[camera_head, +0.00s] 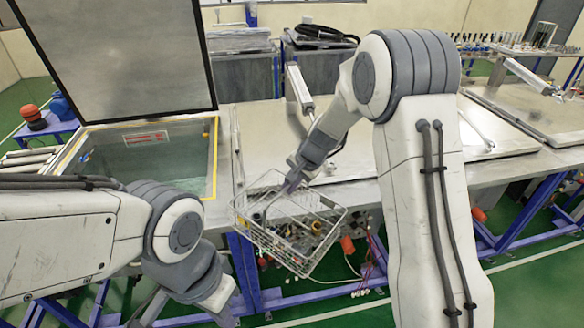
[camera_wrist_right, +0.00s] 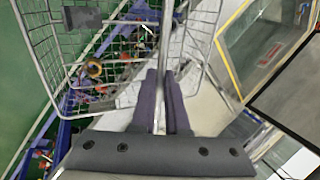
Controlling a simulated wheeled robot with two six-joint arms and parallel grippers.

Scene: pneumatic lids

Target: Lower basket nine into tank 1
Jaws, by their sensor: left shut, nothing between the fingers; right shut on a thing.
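A wire basket (camera_head: 331,237) hangs tilted in front of the bench edge in the head view. My right gripper (camera_head: 291,183) is shut on its handle bar. In the right wrist view the fingers (camera_wrist_right: 166,92) close around that thin bar, and the basket's wire rim (camera_wrist_right: 40,55) and a dark plate (camera_wrist_right: 82,18) show. The basket's number is not readable. An open tank (camera_head: 200,160) with a yellow rim stands left of the basket; its raised lid (camera_head: 120,55) is above it. My left gripper (camera_head: 228,318) is shut and empty at the lower edge, apart from the basket.
Closed metal lids (camera_head: 340,150) with cylinders cover the bench to the right of the tank. The bench's front edge and blue frame (camera_head: 245,270) lie close behind the basket. Coloured parts show through the mesh; I cannot tell whether they are inside it.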

